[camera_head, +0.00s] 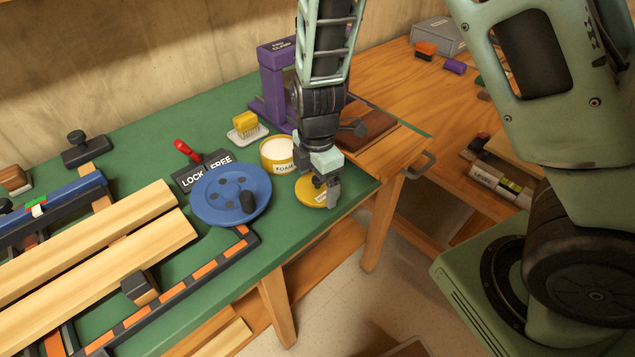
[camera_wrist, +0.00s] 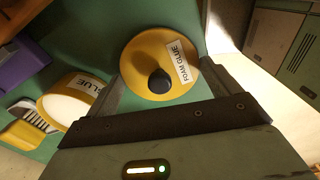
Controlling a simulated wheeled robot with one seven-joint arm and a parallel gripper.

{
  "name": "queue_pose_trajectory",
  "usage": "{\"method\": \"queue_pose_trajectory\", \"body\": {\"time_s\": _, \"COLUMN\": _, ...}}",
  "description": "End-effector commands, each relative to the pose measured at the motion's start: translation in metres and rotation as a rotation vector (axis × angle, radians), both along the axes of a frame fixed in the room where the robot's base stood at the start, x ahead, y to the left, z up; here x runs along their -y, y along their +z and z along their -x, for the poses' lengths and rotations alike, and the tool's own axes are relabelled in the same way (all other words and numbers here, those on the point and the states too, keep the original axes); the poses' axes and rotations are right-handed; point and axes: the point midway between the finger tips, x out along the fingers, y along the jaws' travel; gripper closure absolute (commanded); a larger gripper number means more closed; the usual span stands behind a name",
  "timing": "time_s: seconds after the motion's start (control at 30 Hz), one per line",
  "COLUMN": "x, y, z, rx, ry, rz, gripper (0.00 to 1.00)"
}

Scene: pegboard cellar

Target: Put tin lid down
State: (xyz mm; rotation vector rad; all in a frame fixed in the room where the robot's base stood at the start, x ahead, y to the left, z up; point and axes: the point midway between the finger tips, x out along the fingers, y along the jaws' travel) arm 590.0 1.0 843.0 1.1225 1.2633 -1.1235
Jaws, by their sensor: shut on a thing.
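The tin lid (camera_head: 309,192) is a yellow disc with a white label, near the front right corner of the green bench top. In the wrist view the lid (camera_wrist: 146,47) shows a black knob and the label "FOAM GLUE". My gripper (camera_head: 332,196) is shut on the lid, with its fingers on either side of it in the wrist view (camera_wrist: 163,88). Whether the lid touches the bench top is hard to tell. The open yellow glue tin (camera_head: 277,155) stands just behind and left of the lid, its pale contents showing.
A blue round plate (camera_head: 215,203) with a dark knob lies left of the tin. A yellow-backed brush (camera_head: 245,126) and a purple clamp stand (camera_head: 270,85) are behind. Wooden boards (camera_head: 90,250) fill the left. The bench's front edge (camera_head: 350,212) is close to the lid.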

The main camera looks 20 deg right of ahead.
Motion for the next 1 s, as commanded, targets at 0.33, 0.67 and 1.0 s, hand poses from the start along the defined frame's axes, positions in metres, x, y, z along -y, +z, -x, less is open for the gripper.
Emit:
{"method": "queue_pose_trajectory", "body": {"time_s": 0.33, "x": 0.0, "y": -0.008, "z": 0.0, "rx": 0.002, "ry": 0.0, "rz": 0.0, "gripper": 0.33}}
{"method": "queue_pose_trajectory", "body": {"time_s": 0.67, "x": 0.0, "y": -0.011, "z": 0.0, "rx": 0.001, "ry": 0.001, "rz": 0.0, "gripper": 0.0}}
{"method": "queue_pose_trajectory", "body": {"time_s": 1.0, "x": -0.001, "y": 0.019, "z": -0.001, "rx": 0.006, "ry": 0.003, "rz": -0.003, "gripper": 0.0}}
